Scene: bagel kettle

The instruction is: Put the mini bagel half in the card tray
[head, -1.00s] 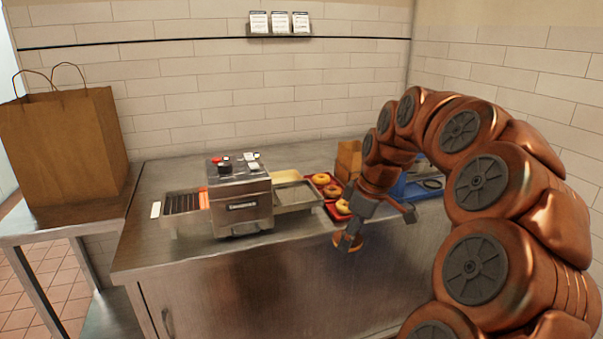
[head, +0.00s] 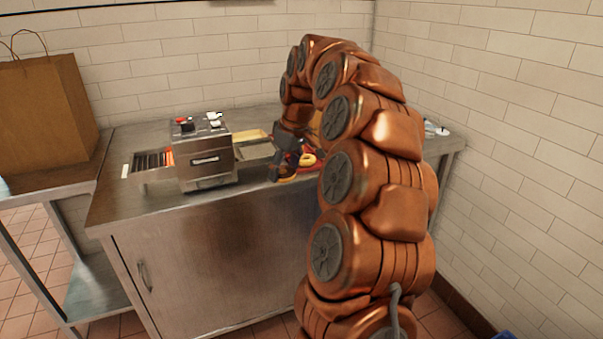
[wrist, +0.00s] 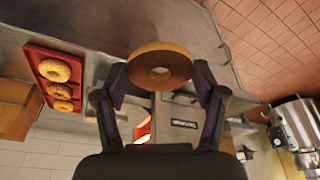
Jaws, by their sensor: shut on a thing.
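The mini bagel half (wrist: 160,67) is a round golden-brown ring with a hole. My gripper (wrist: 162,78) is shut on it, with one finger on each side. In the head view my gripper (head: 284,174) is in front of the counter's back row, right of the steel toaster, and the bagel half (head: 287,180) shows just below it. A red tray (wrist: 38,64) holds several bagels and lies left of the held half in the wrist view; in the head view my arm partly hides it. I cannot tell which thing is the card tray.
The toaster (head: 203,155) stands on the steel counter (head: 140,205). A brown box or bag (wrist: 14,110) stands by the red tray. A large paper bag (head: 45,115) stands at left. The front counter strip is clear.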

